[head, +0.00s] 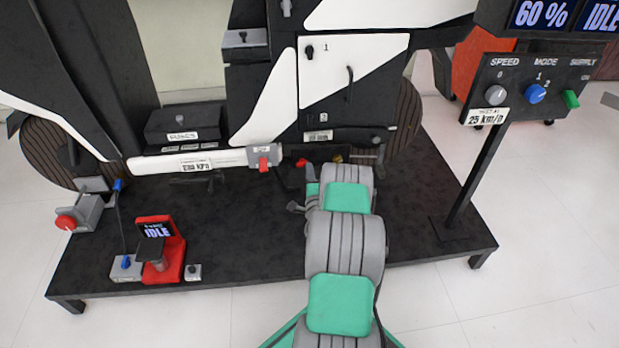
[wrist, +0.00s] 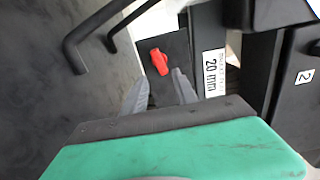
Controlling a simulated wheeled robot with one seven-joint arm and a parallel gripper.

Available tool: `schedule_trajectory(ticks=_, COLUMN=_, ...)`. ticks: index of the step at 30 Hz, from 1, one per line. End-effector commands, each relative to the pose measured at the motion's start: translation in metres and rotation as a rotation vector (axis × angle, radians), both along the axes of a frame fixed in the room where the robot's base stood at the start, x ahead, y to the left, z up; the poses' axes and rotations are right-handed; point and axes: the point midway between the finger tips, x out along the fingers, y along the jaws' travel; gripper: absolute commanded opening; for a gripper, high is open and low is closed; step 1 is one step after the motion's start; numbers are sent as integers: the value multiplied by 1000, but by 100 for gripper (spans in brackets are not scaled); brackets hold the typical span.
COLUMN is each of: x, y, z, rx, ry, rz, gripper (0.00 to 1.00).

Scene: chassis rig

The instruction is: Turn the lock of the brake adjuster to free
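A red lever-shaped knob (wrist: 160,61), which looks like the lock of the brake adjuster, sits on a dark plate next to a white "20 mm" label (wrist: 213,72). It stands slightly tilted in the wrist view. My gripper (wrist: 158,79) points at it, with its two grey fingers apart and the knob just beyond and between their tips. I see no clear contact, and nothing is between the fingers. In the head view a red part (head: 302,162) shows beside the end of my arm and is probably the same knob. My fingers are hidden there behind my arm.
A dark bent bar (wrist: 88,38) lies near the fingers in the wrist view. A grey box with another red knob (head: 264,162) is left of my arm. A control panel (head: 527,85) on a post stands at the right. The black platform (head: 420,225) is clear there.

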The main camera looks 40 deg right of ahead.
Motion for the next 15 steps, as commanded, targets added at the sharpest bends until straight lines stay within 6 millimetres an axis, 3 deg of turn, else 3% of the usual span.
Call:
schedule_trajectory(ticks=6, x=-29, y=22, z=-1, rx=3, ry=1, rz=1, gripper=35)
schedule_trajectory(ticks=15, x=-35, y=26, z=0, rx=1, ry=0, rz=2, gripper=35)
